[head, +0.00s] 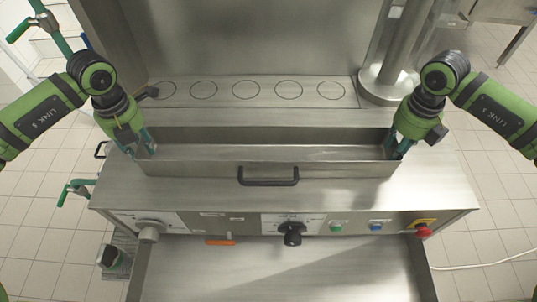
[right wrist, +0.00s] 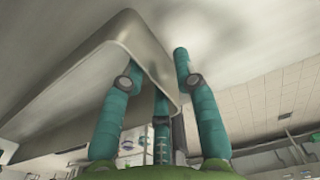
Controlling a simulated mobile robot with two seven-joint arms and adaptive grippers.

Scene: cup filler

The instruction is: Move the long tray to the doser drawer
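The long tray (head: 330,168) is a shallow grey metal trough lying across the middle of the metal unit in the head view, level and empty, with a black handle (head: 268,182) in front of it. My left gripper (head: 140,146) points down at the tray's left end, its fingers spread around the end wall. My right gripper (head: 398,148) is at the right end. In the right wrist view, the tray's end (right wrist: 125,40) passes between its spread teal fingers, with a gap beside the right finger. I cannot tell which open part is the doser drawer.
A row of round rings marks the ledge (head: 340,93) behind the tray. A steel post (head: 392,60) stands at back right. Knobs and buttons, including a red one (head: 423,232), line the front panel. A broad metal surface (head: 280,270) lies below it.

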